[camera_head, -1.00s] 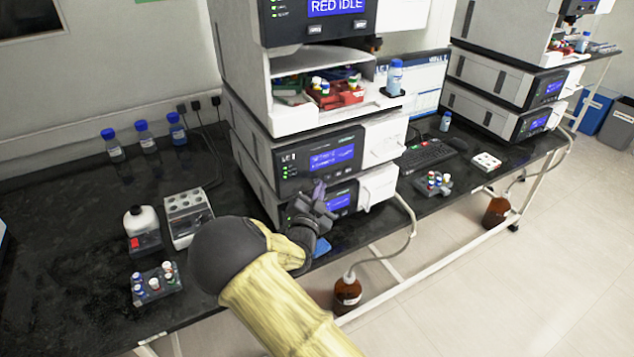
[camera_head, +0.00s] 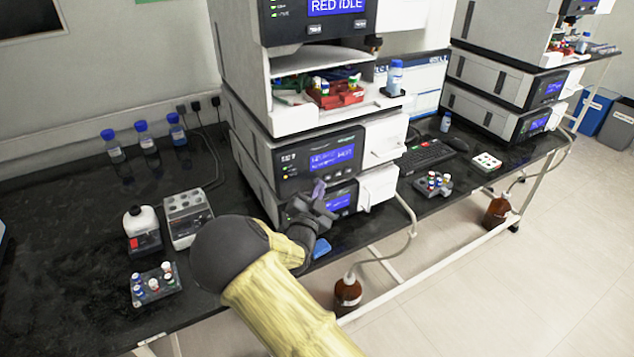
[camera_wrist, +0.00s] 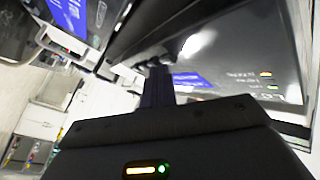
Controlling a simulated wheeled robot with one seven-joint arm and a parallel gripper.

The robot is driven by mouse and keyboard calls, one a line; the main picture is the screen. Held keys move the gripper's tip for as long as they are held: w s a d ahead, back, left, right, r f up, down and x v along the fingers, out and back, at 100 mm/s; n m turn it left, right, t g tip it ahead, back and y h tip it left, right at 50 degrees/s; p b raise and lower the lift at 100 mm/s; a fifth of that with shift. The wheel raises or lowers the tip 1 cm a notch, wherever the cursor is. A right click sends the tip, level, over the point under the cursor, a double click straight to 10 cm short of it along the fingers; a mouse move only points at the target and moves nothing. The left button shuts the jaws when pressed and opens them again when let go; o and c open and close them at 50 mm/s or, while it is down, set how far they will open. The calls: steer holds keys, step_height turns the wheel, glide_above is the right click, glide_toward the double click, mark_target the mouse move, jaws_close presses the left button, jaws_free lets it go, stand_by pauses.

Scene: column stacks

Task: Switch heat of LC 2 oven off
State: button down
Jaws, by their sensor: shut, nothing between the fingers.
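A white and dark grey module (camera_head: 287,160) with a blue display (camera_head: 331,157) stands in the left stack, below the open vial compartment. Its small label is too blurred to read. It has status lights at the left of its front and a row of buttons under the display. One light is orange; in the wrist view an orange light (camera_wrist: 266,75) and a green light (camera_wrist: 272,87) show. My gripper (camera_head: 319,188) is shut and empty, its fingertips close to the button row. In the wrist view its fingers (camera_wrist: 158,88) reach up to the panel; contact cannot be told.
Another module with a blue display (camera_head: 340,202) lies below, partly hidden by my gripper. A tube (camera_head: 408,215) hangs at the stack's right, down to a brown bottle (camera_head: 347,292). A vial rack (camera_head: 157,284) and blue-capped bottles (camera_head: 147,144) stand left. A second stack (camera_head: 505,95) stands right.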

steer(key=shift+s+d, duration=0.4)
steer(key=shift+s, duration=0.2)
steer(key=s+d, duration=0.1)
steer(key=s+d+b, duration=0.1)
steer(key=s, duration=0.2)
steer(key=shift+s+d, duration=0.1)
steer(key=shift+d, duration=0.3)
stand_by(0.6)
